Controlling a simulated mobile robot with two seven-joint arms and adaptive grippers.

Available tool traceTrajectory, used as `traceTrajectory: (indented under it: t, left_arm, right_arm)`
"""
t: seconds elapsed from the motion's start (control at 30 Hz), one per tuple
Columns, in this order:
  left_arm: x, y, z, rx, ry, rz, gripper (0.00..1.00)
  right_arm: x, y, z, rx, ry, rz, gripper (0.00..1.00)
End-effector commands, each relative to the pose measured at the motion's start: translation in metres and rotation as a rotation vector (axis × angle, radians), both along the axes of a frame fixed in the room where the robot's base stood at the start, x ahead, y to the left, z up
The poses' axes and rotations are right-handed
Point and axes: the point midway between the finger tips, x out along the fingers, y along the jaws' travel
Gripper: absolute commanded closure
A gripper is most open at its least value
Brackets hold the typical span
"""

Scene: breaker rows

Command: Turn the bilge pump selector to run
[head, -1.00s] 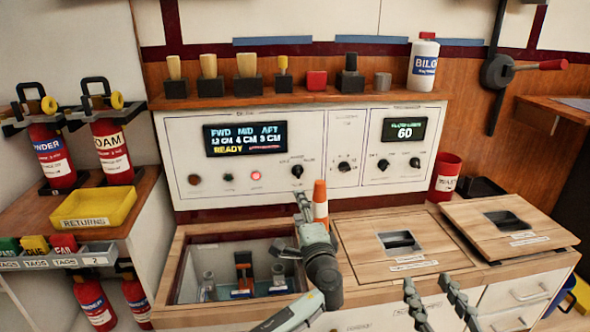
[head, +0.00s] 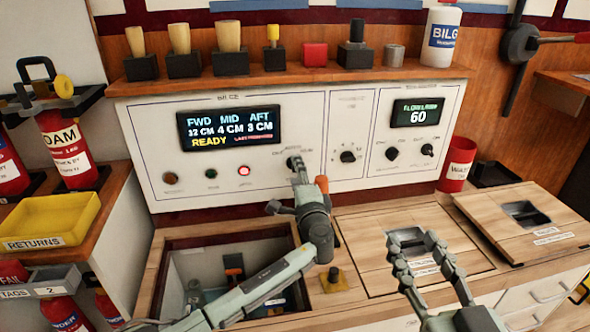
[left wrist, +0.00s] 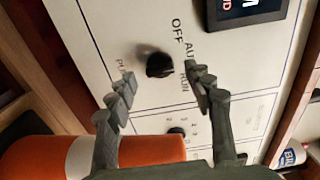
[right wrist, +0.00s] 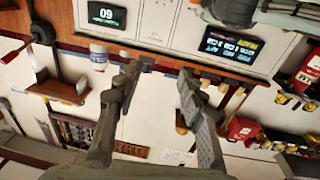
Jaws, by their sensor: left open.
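The black selector knob (left wrist: 160,65) is on the white panel (left wrist: 95,15) in the left wrist view. Printing beside it reads OFF, RUN and a partly covered word starting AU. The knob also shows below the readout in the head view (head: 293,162). Which mark it points at is unclear. My left gripper (left wrist: 160,86) is open, with its fingertips on either side of the knob's near side and nothing held. In the head view the left gripper (head: 288,189) is in front of the panel. My right gripper (head: 412,243) is open and empty above the wooden counter.
An orange and white cone (left wrist: 85,155) is close under my left gripper; its tip (head: 322,185) shows behind my wrist. Other knobs (head: 348,156) are to the right. A shelf (head: 285,78) with handled tools runs above. An open bin (head: 215,240) lies below my left arm.

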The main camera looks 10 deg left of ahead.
Motion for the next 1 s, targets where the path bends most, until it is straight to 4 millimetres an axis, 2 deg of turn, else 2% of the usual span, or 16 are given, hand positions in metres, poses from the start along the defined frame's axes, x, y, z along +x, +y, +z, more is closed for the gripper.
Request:
traceTrajectory:
  t: [0.1,0.2,0.5,0.9,1.0]
  left_arm:
    - [0.014,0.006,-0.001,0.003,0.000,0.000,0.48]
    - [0.020,0.009,0.000,0.001,-0.001,0.000,0.48]
    - [0.023,0.010,0.000,0.001,0.000,0.000,0.48]
    - [0.022,0.010,0.000,0.001,0.000,0.000,0.97]
    - [0.022,0.010,0.000,0.003,0.001,0.000,0.97]
  right_arm:
    - [-0.001,0.003,0.007,0.017,-0.033,0.006,0.60]
    - [-0.002,0.004,0.011,0.025,-0.051,0.009,0.60]
    - [-0.002,0.005,0.013,0.029,-0.058,0.011,0.60]
    - [-0.002,0.004,0.013,0.028,-0.058,0.010,0.60]
    - [-0.002,0.004,0.014,0.027,-0.057,0.010,0.60]
